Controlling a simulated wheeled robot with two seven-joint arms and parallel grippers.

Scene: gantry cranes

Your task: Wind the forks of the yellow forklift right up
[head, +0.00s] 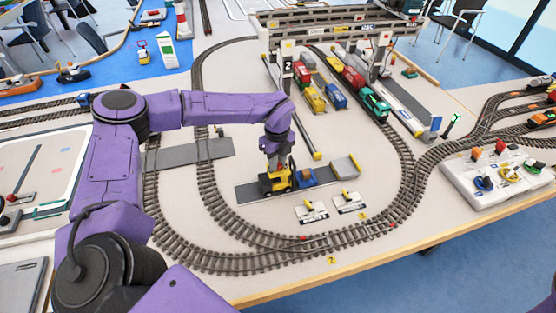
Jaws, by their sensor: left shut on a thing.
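The yellow forklift (270,184) stands on a grey strip inside the oval track. A blue load (305,178) is at its right side. My left gripper (279,164) points down from above and is shut on a small part at the top of the forklift. My right gripper is not in view.
Railway track (330,236) curves around the forklift. The gantry crane (286,68) spans wagons behind. A white control box (492,180) with levers stands at the right.

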